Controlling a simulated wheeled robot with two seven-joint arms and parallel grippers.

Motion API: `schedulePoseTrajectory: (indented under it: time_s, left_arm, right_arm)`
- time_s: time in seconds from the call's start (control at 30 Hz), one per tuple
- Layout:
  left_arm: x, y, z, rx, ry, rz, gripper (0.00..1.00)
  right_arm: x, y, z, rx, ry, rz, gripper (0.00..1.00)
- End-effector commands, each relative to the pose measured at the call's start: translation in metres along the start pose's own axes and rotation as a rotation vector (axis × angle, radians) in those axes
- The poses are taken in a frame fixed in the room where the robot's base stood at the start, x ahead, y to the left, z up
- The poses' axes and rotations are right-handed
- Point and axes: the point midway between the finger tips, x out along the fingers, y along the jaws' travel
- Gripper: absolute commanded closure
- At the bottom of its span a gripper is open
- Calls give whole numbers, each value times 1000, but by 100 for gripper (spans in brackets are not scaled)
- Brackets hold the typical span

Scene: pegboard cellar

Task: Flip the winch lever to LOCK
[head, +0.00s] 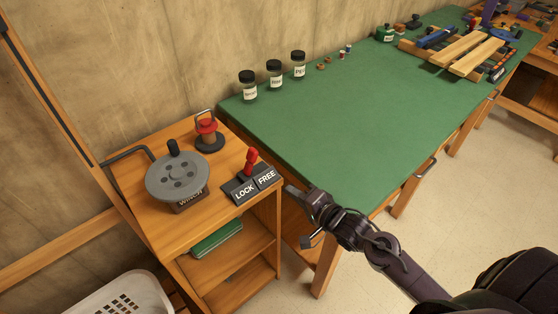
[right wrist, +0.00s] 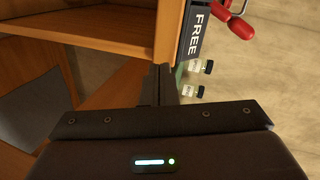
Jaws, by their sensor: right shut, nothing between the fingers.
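The winch lever (head: 250,158) has a red handle. It stands behind a dark plate (head: 231,188) marked LOCK on the left and FREE on the right, and appears to lean toward the FREE side. In the right wrist view the red handle (right wrist: 240,26) shows at top right, beside the FREE label (right wrist: 197,30); LOCK is out of frame. The grey winch drum (head: 177,177) is left of the lever. My right gripper (head: 290,190) is shut and empty, just right of the FREE end, apart from the lever. It also shows in the right wrist view (right wrist: 164,72). My left gripper is not in view.
A red-and-black knobbed item (head: 207,131) stands behind the winch on the wooden cart (head: 150,226). A green-topped bench (head: 345,125) adjoins at right, with several jars (head: 274,75) near the wall. A white basket (head: 125,295) is at lower left.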

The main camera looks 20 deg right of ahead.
Motion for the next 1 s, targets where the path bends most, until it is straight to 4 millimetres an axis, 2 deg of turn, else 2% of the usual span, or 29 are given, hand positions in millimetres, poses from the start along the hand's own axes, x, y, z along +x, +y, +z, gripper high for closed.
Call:
schedulePoseTrajectory:
  time_s: [0.2, 0.4, 0.6, 1.0]
  left_arm:
    - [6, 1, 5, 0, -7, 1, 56]
    - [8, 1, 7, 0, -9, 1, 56]
    - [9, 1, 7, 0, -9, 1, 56]
    - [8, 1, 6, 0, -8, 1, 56]
  right_arm:
    - [-3, -34, -8, 268, -103, -188, 100]
    - [-10, -55, -12, 477, -224, -295, 100]
    - [-14, -62, -13, 563, -283, -329, 100]
    - [-13, -64, -13, 572, -288, -332, 100]
